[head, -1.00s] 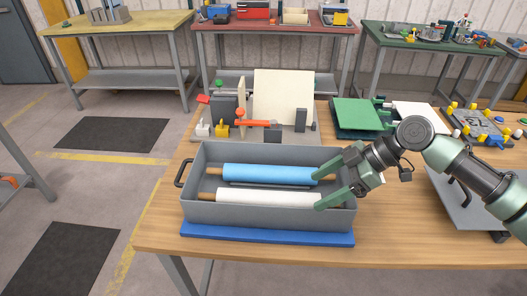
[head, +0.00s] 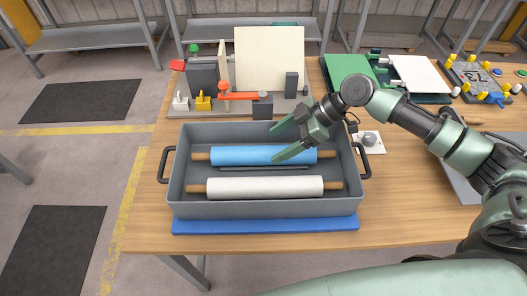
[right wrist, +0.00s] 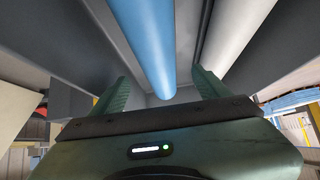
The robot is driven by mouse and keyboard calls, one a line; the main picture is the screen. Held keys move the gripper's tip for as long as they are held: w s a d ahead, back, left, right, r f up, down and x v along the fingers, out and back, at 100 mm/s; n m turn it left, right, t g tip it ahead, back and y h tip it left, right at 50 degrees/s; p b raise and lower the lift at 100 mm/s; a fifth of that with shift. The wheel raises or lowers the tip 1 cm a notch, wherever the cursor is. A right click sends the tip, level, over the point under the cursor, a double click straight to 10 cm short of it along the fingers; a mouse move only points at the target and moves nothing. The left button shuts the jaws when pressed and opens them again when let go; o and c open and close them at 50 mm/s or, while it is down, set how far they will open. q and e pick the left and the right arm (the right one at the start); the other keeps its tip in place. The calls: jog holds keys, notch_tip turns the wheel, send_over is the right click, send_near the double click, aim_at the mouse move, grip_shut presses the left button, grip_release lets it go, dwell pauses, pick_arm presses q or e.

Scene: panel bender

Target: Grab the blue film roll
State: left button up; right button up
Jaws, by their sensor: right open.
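The blue film roll (head: 240,155) lies across the back part of a grey bin, its brown core ends showing. A white roll (head: 265,187) lies in front of it in the same bin. My right gripper (head: 279,140) is open over the right part of the blue roll, fingers pointing left; the nearer finger covers some of the roll. In the right wrist view the blue roll (right wrist: 148,40) runs between the two open fingers (right wrist: 160,92), and the white roll (right wrist: 236,30) is to the right. Contact with the blue roll cannot be told. My left gripper is not in view.
The grey bin (head: 264,209) has side handles and stands on a blue mat (head: 265,226) on a wooden table (head: 410,225). Behind it is a bender fixture with an upright cream panel (head: 268,60). Green and white plates (head: 420,75) lie at the back right.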

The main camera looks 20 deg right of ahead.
aim_at(271, 149)
jog(key=p+x, duration=0.1)
jog(key=x, duration=0.1)
jog(key=p+x, duration=0.1)
jog(key=x, duration=0.1)
jog(key=shift+d+f, duration=0.1)
jog(key=shift+f, duration=0.25)
jog(key=shift+w+f, duration=0.15)
jog(key=shift+f, duration=0.2)
jog(key=shift+c, duration=0.6)
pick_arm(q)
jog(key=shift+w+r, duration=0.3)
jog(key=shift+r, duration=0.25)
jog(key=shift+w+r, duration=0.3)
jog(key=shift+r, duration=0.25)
pick_arm(e)
grip_shut()
